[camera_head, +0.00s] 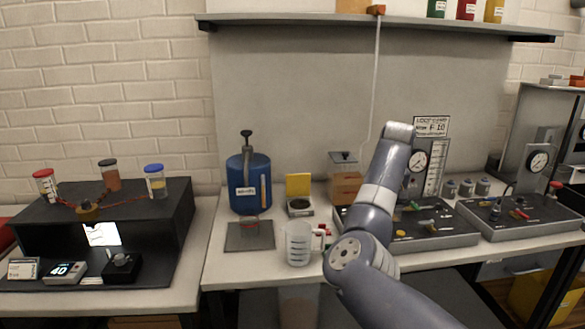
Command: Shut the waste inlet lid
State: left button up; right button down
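A small unit with a dark round opening (300,207) stands on the bench left of centre. A yellow square flap (298,185) stands upright at its back edge, raised off the opening; this looks like the waste inlet with its lid open. I cannot read any label on it. One of my arms rises from the lower right, with its upper end in front of the panels right of the inlet. No gripper fingers show on it, and the arm is apart from the yellow flap in the picture. My other arm is not in view.
A blue cylinder (240,190) stands left of the inlet, behind a dark plate (250,236). A clear measuring jug (298,243) stands in front of the inlet. A brown box (344,188) is to its right. Control panels (430,236) fill the right bench. A shelf (300,22) hangs above.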

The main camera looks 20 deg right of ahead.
aim_at(297, 185)
jog(key=i, duration=1.75)
